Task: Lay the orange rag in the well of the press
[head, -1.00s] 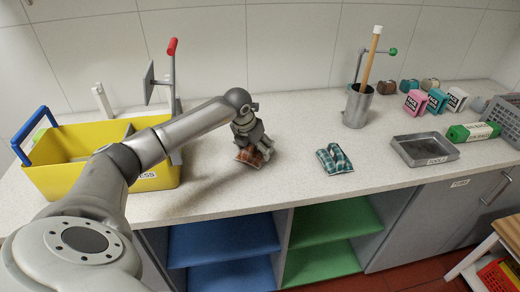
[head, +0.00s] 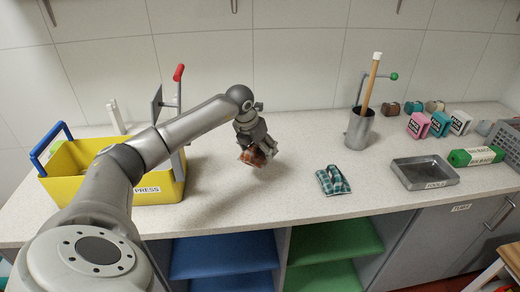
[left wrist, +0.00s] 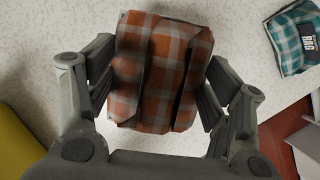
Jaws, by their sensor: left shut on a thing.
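The orange plaid rag (head: 252,157) is held in my left gripper (head: 259,152), just above the counter. In the left wrist view the rag (left wrist: 160,75) hangs between the two fingers of the gripper (left wrist: 158,95), folded, with dark creases. The press is a yellow bucket (head: 174,192) with a PRESS label, a blue handle and a red-tipped lever, at the left of the counter. My left arm crosses in front of it and hides much of its inside, so I cannot see all of the well. My right gripper is not in view.
A teal plaid rag (head: 333,180) lies on the counter to the right. Behind it stands a metal pot (head: 359,130) with a wooden stick. A grey TOOLS tray (head: 425,172), a green roll (head: 476,156) and several small boxes are farther right.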

